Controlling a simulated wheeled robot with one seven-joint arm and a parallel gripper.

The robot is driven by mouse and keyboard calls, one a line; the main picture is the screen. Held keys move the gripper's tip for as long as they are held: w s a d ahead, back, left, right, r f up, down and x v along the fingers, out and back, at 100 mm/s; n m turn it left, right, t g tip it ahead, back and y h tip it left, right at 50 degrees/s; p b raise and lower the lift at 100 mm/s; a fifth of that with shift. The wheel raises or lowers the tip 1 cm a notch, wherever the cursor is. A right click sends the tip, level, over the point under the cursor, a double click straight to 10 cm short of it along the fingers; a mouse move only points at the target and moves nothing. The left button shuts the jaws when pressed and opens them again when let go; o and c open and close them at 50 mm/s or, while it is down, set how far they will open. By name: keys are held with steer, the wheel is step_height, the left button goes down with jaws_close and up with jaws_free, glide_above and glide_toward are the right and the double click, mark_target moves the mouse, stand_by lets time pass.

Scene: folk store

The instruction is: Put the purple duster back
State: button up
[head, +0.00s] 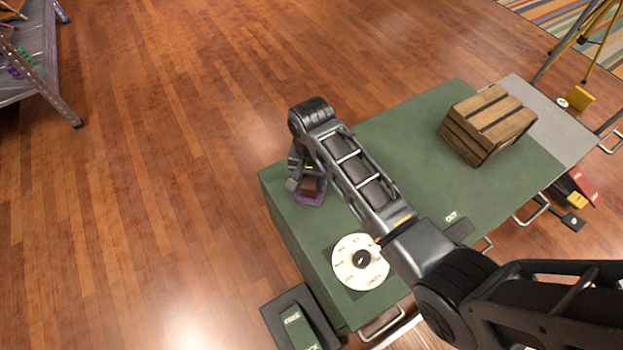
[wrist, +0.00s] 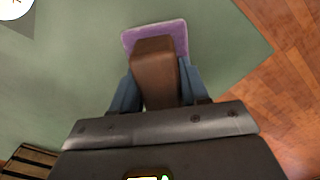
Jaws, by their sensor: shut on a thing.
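The purple duster (head: 309,195) has a brown block-shaped handle and a flat purple pad. It is at the left corner of the green cabinet top (head: 400,145). My gripper (head: 307,180) points down there and is shut on the brown handle. In the wrist view, the duster (wrist: 154,62) sits between the two bluish fingers of my gripper (wrist: 158,92), with the purple pad showing beyond the handle. I cannot tell whether the pad touches the green top or is just above it.
A white round dial plate (head: 347,272) lies on the green top near the front. A slatted wooden crate (head: 488,122) stands toward the right end. A dark box with green panels (head: 299,322) is by the cabinet's lower left. The green top between duster and crate is mostly clear.

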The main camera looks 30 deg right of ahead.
steer(key=shift+f, duration=0.1)
steer(key=o, duration=1.1)
step_height(320, 180, up, 12)
steer(key=p, duration=0.4)
